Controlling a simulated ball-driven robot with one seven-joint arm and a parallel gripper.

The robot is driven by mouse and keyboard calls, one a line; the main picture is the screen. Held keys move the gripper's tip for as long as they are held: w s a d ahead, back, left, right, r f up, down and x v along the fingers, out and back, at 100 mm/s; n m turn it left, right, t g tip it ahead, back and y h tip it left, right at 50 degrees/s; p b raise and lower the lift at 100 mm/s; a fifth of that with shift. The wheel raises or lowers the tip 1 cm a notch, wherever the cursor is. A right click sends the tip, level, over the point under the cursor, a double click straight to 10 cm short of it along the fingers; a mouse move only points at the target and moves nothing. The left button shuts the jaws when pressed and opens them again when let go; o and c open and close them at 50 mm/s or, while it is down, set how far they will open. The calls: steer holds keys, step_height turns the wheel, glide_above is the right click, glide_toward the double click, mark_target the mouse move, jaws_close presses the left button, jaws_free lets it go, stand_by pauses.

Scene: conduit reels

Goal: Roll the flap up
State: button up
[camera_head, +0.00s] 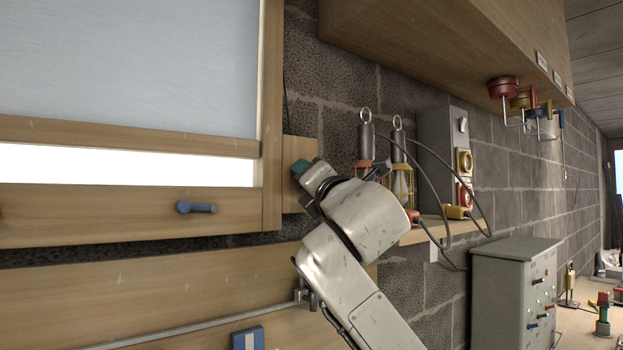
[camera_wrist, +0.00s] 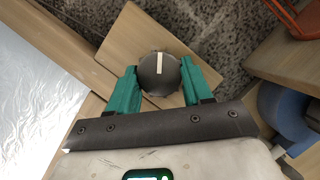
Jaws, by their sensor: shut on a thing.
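The flap (camera_head: 130,60) is a pale sheet in a wooden frame in the head view. A wooden bar (camera_head: 120,135) crosses its lower end, and a bright white gap shows below. The sheet also shows at the left of the wrist view (camera_wrist: 35,90). A round dark knob (camera_wrist: 158,72) with a white line sits on a wooden plate (camera_wrist: 130,38) beside the frame. My gripper (camera_wrist: 160,84) is shut on the knob, its green fingers on either side. In the head view my gripper (camera_head: 303,172) hides the knob.
A blue handle (camera_head: 196,207) sticks out from the lower frame rail. Right of my arm, caged lamps (camera_head: 402,180) with cables stand by a shelf, and a grey cabinet (camera_head: 512,285) stands below. A wooden cupboard (camera_head: 450,40) hangs overhead.

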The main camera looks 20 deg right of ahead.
steer(key=n+g+y, duration=0.2)
steer(key=n+y, duration=0.1)
steer(key=n, duration=0.8)
steer(key=n+g+y, duration=0.3)
steer(key=n+y, duration=0.1)
steer(key=n, duration=0.7)
steer(key=d+n+g+y, duration=0.1)
steer(key=n+y, duration=0.3)
steer(key=n, duration=0.7)
steer(key=shift+w+g, duration=0.2)
steer(key=shift+g, duration=0.5)
stand_by(0.5)
stand_by(0.3)
steer(key=o, duration=1)
steer(key=shift+r, duration=0.1)
steer(key=shift+o, duration=0.2)
